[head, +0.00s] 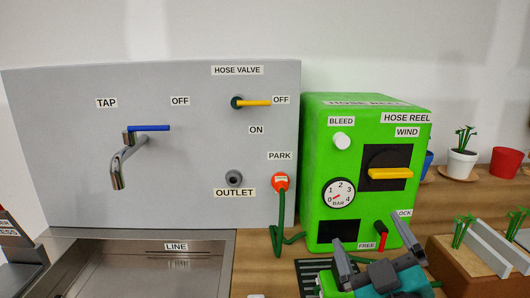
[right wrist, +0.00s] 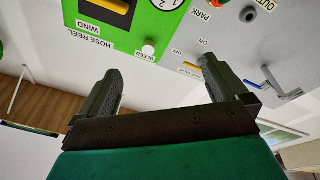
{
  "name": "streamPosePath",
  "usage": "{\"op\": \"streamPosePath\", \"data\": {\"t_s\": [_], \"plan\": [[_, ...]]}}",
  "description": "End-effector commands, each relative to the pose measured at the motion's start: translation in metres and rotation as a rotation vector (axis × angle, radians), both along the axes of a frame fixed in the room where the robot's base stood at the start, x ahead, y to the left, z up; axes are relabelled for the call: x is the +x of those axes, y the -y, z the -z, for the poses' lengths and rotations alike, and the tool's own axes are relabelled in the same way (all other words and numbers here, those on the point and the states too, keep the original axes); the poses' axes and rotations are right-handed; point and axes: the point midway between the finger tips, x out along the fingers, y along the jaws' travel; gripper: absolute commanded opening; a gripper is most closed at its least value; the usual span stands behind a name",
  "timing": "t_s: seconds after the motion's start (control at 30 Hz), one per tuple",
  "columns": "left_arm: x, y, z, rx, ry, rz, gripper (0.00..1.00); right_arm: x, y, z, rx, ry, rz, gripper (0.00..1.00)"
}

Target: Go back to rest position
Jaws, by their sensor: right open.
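My right gripper (head: 372,236) is in the lower right of the head view, in front of the lower part of the green hose reel box (head: 317,140). Its two fingers are spread, with nothing between them. In the right wrist view my right gripper (right wrist: 164,66) is also open and empty, and the hose reel box (right wrist: 135,30) appears upside down beyond the fingers. I cannot tell the exact gap to the box. My left gripper is in neither view.
A grey panel (head: 205,130) carries a tap (head: 124,160), a yellow hose valve handle (head: 256,103) and an outlet (head: 234,178). A green hose (head: 282,212) hangs from an orange connector (head: 281,182) at PARK. A steel sink (head: 140,262) is lower left; planters (head: 465,255) stand right.

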Motion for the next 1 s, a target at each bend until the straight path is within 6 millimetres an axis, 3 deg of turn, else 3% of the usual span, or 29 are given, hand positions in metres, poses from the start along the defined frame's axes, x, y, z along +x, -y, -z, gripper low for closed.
{"op": "streamPosePath", "data": {"t_s": [0.1,0.2,0.3,0.4,0.6,0.8,1.0], "plan": [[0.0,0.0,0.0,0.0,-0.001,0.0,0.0,-0.022,0.033,0.069,0.139,-0.314,0.131,1.0],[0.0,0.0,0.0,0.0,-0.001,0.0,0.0,-0.053,0.048,0.124,0.223,-0.578,0.208,1.0],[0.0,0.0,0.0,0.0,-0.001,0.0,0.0,-0.087,0.052,0.163,0.278,-0.794,0.248,1.0],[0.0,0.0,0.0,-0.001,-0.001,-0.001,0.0,-0.118,0.051,0.19,0.312,-0.966,0.266,1.0],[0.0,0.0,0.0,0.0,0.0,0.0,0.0,-0.176,0.044,0.224,0.356,-1.245,0.271,1.0],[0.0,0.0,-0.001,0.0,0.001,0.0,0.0,-0.226,0.035,0.241,0.378,-1.466,0.247,1.0],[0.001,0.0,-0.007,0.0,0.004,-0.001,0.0,-0.202,0.031,0.254,0.39,-1.362,0.208,1.0]]}}
